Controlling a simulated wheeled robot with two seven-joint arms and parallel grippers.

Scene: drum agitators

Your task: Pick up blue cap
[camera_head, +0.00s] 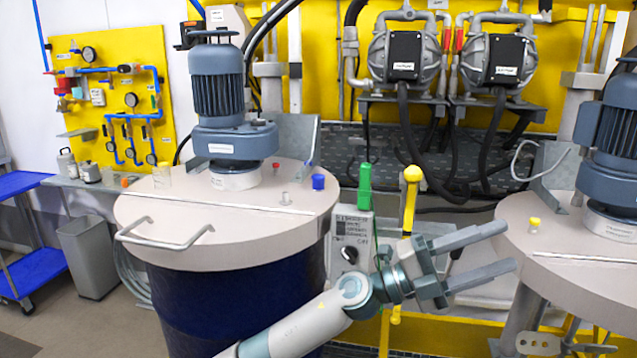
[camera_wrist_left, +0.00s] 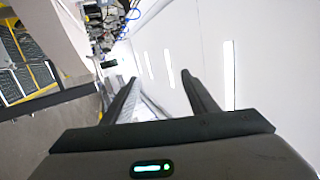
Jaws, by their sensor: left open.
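The blue cap (camera_head: 318,182) sits on the right part of the left drum's pale lid (camera_head: 262,231), near the rim. A short grey post stands to its left. My left gripper (camera_head: 512,246) is open and empty. It is to the right of the left drum, in front of the gap between the two drums, with its fingers pointing right. It is well apart from the blue cap. In the left wrist view the open fingers (camera_wrist_left: 158,75) have nothing between them, and the blue cap cannot be made out there. My right gripper is not in view.
A motor (camera_head: 217,95) stands on the left lid, with a yellow cap (camera_head: 162,177) to its left. The right drum lid carries a small yellow cap (camera_head: 534,224) and another motor. A green handle (camera_head: 364,187) and a yellow handle (camera_head: 411,190) stand upright between the drums.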

